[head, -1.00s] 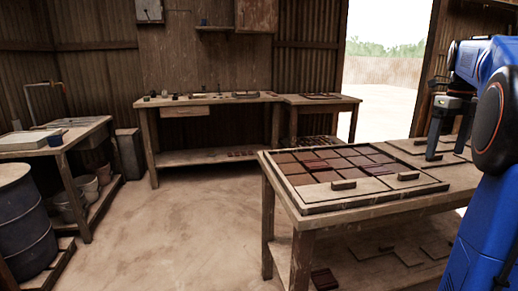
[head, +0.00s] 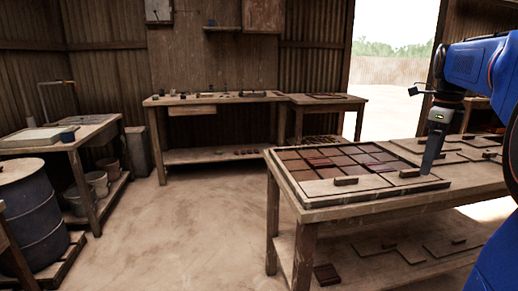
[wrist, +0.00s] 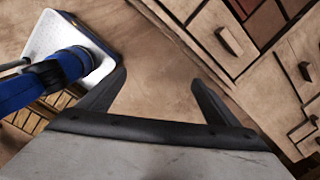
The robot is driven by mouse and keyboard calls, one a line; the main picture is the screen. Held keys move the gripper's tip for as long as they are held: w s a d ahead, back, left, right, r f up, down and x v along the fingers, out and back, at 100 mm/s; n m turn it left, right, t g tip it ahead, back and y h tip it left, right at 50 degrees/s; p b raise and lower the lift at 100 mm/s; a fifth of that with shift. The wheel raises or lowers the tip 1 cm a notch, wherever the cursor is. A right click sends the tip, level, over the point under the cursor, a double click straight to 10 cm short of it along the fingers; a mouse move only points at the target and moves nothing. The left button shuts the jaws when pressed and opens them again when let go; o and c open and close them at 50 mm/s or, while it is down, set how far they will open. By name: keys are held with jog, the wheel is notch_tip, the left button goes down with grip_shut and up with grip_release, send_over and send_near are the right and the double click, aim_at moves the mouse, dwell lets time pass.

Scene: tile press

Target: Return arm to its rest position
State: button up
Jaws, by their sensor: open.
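My gripper (head: 428,168) hangs pointing down over the right part of the wooden table, by the near right corner of the tile tray. In the wrist view my gripper (wrist: 155,95) shows its two dark fingers spread apart with nothing between them. The blue arm comes in from the right edge of the head view. The tile tray (head: 372,196) lies on the table (head: 340,214), with several reddish-brown tiles in it and light wooden covers with handles along its near side.
More wooden panels with handles (head: 475,150) lie on the table's right part. Tiles and boards rest on its lower shelf (head: 365,258). A workbench (head: 215,99) stands at the back wall, and a blue barrel (head: 38,215) at the left. The floor between (head: 190,220) is clear.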

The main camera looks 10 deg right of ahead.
jog(key=s+a+f+n+t, duration=0.1)
jog(key=s+a+f+n, duration=0.35)
jog(key=a+n, duration=0.4)
jog(key=s+a+f+n+t, duration=0.1)
jog(key=s+a+f+n, duration=0.35)
jog(key=a+n, duration=0.4)
jog(key=s+a+f+n+t, duration=0.2)
jog(key=s+a+f+n, duration=0.8)
jog(key=f, duration=0.3)
jog(key=shift+s+n, duration=0.5)
jog(key=shift+n, duration=0.3)
jog(key=shift+d, duration=0.1)
jog(key=shift+c, duration=0.7)
